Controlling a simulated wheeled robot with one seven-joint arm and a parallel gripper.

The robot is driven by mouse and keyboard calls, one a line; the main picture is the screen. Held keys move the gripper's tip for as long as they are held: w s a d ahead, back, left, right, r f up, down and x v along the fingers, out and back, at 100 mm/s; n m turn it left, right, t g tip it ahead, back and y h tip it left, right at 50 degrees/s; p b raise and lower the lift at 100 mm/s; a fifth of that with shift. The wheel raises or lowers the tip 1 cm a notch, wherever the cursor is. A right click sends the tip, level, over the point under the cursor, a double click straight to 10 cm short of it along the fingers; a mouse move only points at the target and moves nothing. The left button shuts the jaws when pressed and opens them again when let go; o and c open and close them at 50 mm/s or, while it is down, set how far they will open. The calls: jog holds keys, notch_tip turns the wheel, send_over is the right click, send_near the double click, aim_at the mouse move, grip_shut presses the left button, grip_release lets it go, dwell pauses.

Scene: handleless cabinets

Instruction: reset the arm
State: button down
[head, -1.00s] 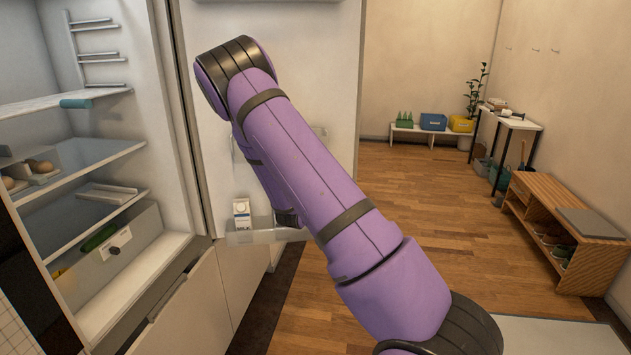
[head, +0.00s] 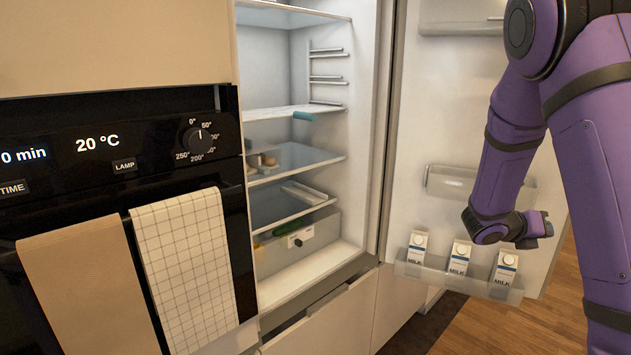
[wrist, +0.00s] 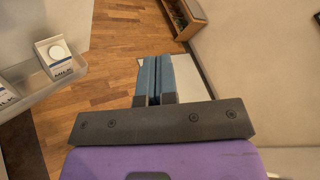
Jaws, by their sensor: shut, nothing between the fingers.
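My purple arm (head: 595,150) comes down the right side of the head view and folds back toward the open fridge door. My gripper (head: 545,229) is at its end, in front of the door and just above and right of the milk cartons. In the wrist view my gripper (wrist: 154,77) shows its two blue-grey fingers together, with nothing held. Floor lies beyond the fingertips.
The fridge door (head: 470,100) stands open; its lower shelf (head: 430,271) holds three milk cartons (head: 459,257). The fridge interior (head: 300,90) is at centre. An oven (head: 100,150) with two towels (head: 190,260) is at left.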

jog(key=s+a+r+m+t+y, duration=0.1)
jog(key=s+a+r+m+y, duration=0.4)
jog(key=s+a+m, duration=0.3)
jog(key=s+a+r+m+t+y, duration=0.1)
jog(key=s+a+r+m+y, duration=0.4)
jog(key=s+a+m, duration=0.4)
jog(key=s+a+r+m+t+y, duration=0.2)
jog(key=s+a+r+m+y, duration=0.3)
jog(key=s+a+m, duration=0.3)
jog(key=shift+s+a+m+y, duration=0.3)
jog(key=shift+s+a+m, duration=0.1)
jog(key=shift+a+m, duration=0.65)
jog(key=shift+d, duration=0.2)
